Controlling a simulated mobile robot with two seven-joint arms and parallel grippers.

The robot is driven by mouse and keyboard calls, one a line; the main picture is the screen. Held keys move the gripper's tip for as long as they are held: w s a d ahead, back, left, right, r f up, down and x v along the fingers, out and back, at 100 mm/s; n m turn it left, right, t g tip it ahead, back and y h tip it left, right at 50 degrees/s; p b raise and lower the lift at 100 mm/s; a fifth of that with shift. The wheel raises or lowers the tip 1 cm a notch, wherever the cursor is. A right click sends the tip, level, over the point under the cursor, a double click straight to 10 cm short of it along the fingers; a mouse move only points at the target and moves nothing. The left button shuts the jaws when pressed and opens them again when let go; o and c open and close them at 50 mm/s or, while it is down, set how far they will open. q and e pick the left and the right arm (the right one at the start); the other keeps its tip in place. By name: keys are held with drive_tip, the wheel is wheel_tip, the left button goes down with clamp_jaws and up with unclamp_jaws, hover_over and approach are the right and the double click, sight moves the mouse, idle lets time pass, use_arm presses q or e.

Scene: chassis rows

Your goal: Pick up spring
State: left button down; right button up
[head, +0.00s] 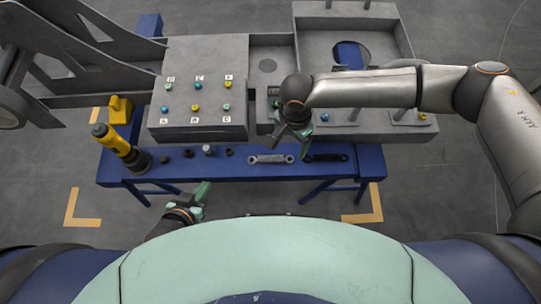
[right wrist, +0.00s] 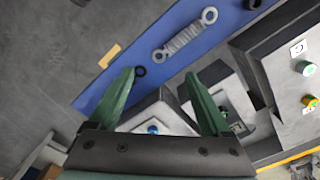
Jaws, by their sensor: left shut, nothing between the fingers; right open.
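The spring (head: 270,159) is a light grey coil with a ring at each end. It lies flat on the front strip of the blue table (head: 225,177). It also shows in the right wrist view (right wrist: 184,40), whole and beyond the fingertips. My right gripper (head: 294,143) is open and empty above the table's front side, slightly right of the spring and apart from it. Its two green fingers frame the bottom of the wrist view (right wrist: 160,76). My left gripper (head: 199,192) is shut and empty, low in front of the table.
A dark, longish part (head: 326,157) lies right of the spring. Several small dark parts and a grey one (head: 208,150) lie to its left. A yellow-black tool (head: 118,143) stands at the left end. The grey chassis (head: 197,133) with coloured studs rises behind.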

sight(288, 159)
drive_tip(key=f, duration=0.5)
drive_tip(key=f+b, duration=0.1)
drive_tip(key=f, duration=0.2)
drive_tip(key=shift+w+f, duration=0.25)
drive_tip(key=shift+f, duration=0.05)
clamp_jaws()
idle(0.3)
